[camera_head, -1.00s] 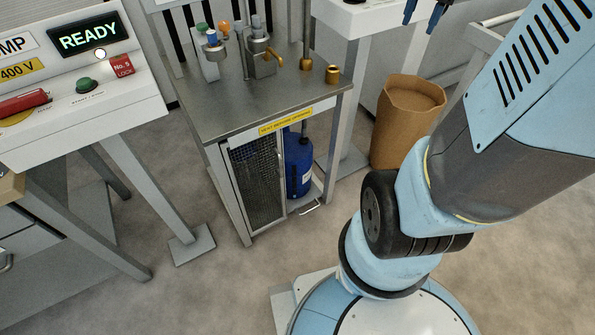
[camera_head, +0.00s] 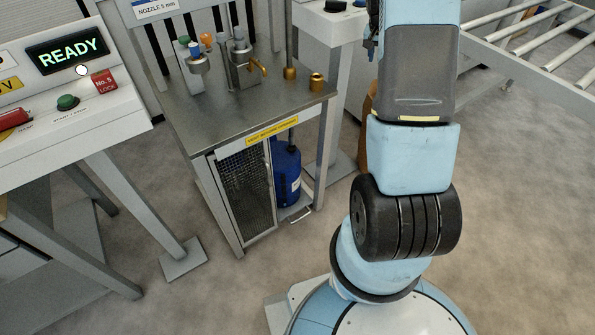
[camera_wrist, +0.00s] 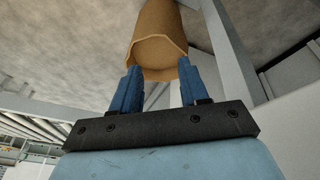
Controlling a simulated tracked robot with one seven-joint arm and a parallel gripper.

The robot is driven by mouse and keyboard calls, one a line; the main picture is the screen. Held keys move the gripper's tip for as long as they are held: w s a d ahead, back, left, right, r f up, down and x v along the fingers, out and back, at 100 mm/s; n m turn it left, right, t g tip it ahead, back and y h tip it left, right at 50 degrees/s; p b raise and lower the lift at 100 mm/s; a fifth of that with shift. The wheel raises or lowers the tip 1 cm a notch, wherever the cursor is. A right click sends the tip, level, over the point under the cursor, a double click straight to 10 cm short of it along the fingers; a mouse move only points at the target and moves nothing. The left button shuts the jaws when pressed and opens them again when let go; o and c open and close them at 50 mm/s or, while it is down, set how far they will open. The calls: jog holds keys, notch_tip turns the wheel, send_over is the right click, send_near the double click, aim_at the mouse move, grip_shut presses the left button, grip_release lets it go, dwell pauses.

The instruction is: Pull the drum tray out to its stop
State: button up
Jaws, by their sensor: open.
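The blue drum (camera_head: 287,172) stands upright low inside the metal cabinet, behind its open right-hand front. The drum tray (camera_head: 297,207) is under it, with a small pale handle (camera_head: 300,215) at its front edge near the floor. A mesh door (camera_head: 248,190) covers the left part of the cabinet front. My gripper is open and empty in the wrist view (camera_wrist: 160,88), with blue fingers apart and a brown bin (camera_wrist: 158,45) beyond them. In the head view my gripper is mostly hidden behind my arm, well above and right of the tray handle.
The cabinet's steel top (camera_head: 220,120) carries valves and brass fittings. A control console (camera_head: 70,90) with a READY display stands at left. A roller conveyor (camera_head: 540,50) is at upper right. The brown bin (camera_head: 367,130) is partly behind my arm. Floor before the cabinet is clear.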

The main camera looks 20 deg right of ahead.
jog(key=w+x, duration=0.2)
jog(key=x, duration=1.2)
jog(key=m+y, duration=0.4)
jog(key=m, duration=0.2)
send_near(299, 219)
jog(key=f, duration=0.5)
jog(key=w+f, duration=0.1)
jog(key=f, duration=0.2)
jog(key=shift+w+a+f, duration=0.1)
jog(key=shift+a+f, duration=0.1)
jog(key=shift+a, duration=0.05)
